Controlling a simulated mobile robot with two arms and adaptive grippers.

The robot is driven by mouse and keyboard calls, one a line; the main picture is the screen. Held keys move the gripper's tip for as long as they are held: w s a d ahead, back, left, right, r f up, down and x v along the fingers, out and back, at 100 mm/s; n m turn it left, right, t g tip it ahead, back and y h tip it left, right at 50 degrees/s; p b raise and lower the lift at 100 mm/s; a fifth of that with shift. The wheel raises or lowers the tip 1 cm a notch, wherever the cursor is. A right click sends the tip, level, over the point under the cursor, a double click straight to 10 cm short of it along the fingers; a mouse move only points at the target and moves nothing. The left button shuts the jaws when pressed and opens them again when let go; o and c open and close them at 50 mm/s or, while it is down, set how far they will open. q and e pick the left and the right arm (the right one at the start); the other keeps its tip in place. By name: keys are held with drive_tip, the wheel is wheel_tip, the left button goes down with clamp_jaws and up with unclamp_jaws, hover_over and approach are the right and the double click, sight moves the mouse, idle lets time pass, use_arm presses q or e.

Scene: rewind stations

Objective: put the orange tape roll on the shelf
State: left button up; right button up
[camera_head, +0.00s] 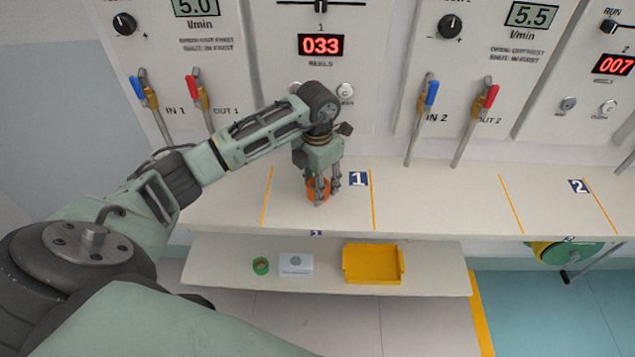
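The orange tape roll (312,187) is at the counter's (220,208) surface inside the marked bay 1, between two orange lines. My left gripper (325,186) points down over it, with its fingers at the roll and partly hiding it. I cannot tell whether the fingers grip the roll or only stand around it, or whether the roll touches the counter. The lower shelf (215,268) juts out below the counter's front edge. My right gripper is not in view.
On the shelf are a green ring (261,266), a white box (296,264) and a yellow tray (372,277); its right end is bare. Blue and red valve levers (480,115) stand behind the counter. A green reel (570,252) with a crank hangs at right.

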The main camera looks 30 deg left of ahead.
use_arm(q)
drive_tip(key=shift+f, duration=0.2)
drive_tip(key=o, duration=1.2)
drive_tip(key=shift+c, duration=0.2)
drive_tip(key=shift+r, duration=0.1)
drive_tip(key=shift+r, duration=0.55)
wheel_tip(320, 180, up, 11)
drive_tip(key=b, duration=0.2)
